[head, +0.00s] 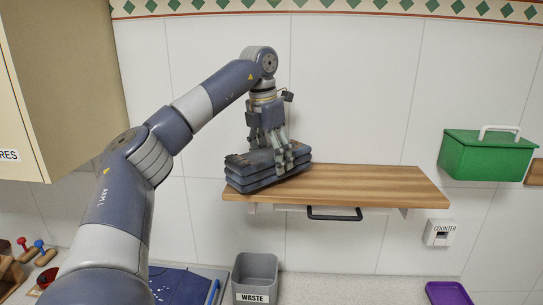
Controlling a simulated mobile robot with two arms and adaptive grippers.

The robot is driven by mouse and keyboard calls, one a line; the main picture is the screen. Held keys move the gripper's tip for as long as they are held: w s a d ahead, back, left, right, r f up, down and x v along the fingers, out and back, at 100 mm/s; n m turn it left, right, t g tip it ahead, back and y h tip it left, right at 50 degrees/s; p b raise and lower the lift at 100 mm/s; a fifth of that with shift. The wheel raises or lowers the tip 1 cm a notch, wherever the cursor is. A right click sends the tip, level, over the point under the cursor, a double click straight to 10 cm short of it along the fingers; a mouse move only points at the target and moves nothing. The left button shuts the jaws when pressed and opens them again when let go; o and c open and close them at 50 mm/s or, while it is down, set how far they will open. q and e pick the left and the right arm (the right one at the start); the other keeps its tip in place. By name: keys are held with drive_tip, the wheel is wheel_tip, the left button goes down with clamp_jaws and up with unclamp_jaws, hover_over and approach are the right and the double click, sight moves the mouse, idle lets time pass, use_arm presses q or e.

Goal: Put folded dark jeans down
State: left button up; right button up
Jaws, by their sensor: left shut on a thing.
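The folded dark jeans (262,178) are a thick blue-grey stack of layers at the left end of a wooden wall shelf (370,184). My left gripper (283,160) points down from above, with its fingers shut on the right part of the jeans. The jeans sit at the shelf's surface, their left edge close to the shelf's left end. Whether their full weight rests on the wood I cannot tell. My right gripper is not in view.
The shelf is bare to the right of the jeans. A dark handle (334,216) hangs under its front edge. A green box (485,156) is on the wall at right. A grey waste bin (255,275) stands below, and a purple tray (447,293) lies at lower right.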

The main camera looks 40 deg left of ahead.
use_arm(q)
drive_tip(key=shift+a+f, duration=0.1)
drive_tip(key=shift+f, duration=0.5)
drive_tip(key=shift+d+f, duration=0.1)
drive_tip(key=shift+d, duration=0.1)
drive_tip(key=o, duration=1.5)
drive_tip(key=shift+a, duration=0.1)
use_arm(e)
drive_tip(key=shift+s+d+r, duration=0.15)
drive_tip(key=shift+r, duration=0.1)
